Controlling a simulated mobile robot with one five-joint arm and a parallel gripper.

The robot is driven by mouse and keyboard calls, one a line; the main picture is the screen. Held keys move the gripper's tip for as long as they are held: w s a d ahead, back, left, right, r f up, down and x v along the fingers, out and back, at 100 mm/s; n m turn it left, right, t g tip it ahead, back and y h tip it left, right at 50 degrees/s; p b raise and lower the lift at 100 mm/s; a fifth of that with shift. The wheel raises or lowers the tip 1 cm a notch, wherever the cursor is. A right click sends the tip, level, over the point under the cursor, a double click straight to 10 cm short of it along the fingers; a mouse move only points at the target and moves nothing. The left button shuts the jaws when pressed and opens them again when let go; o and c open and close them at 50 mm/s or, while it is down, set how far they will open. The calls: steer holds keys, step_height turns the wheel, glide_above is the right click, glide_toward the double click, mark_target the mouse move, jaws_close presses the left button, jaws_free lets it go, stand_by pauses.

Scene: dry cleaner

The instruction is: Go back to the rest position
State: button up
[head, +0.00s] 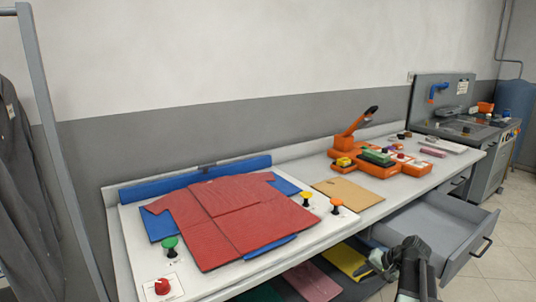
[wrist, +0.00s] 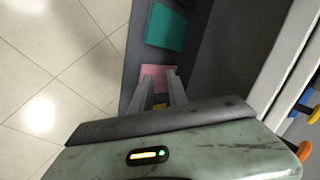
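My gripper (wrist: 160,74) shows in the wrist view with its two fingers apart, nothing between them; it points down past the counter's front toward folded cloths beyond. A pink cloth (wrist: 157,77) and a teal cloth (wrist: 166,27) lie on a dark shelf there. In the head view my gripper (head: 384,262) is at the lower right, in front of the counter and near the open drawer (head: 425,222). A red shirt (head: 235,215) lies spread over a blue folding board (head: 285,186) on the counter.
An orange machine (head: 372,165) with a raised lever stands farther along the counter, beside a tan board (head: 347,193). The drawer juts into the aisle. Yellow (head: 345,261) and pink (head: 312,281) cloths lie on the lower shelf. A grey rack post stands at left. Tiled floor at right is free.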

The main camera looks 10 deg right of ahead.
steer(key=s+a+f+n+g+h+b, duration=0.3)
steer(key=a+f+b, duration=0.55)
steer(key=a, duration=0.75)
steer(key=s+a+f+n+g+h+b, duration=0.1)
steer(key=s+a+f+n+g+b, duration=0.3)
steer(key=a+f, duration=0.9)
step_height(320, 180, up, 32)
steer(key=a+n+t+p, duration=0.1)
steer(key=a+p, duration=0.1)
steer(key=p, duration=2.7)
steer(key=shift+s+p, duration=0.2)
steer(key=shift+p, duration=0.2)
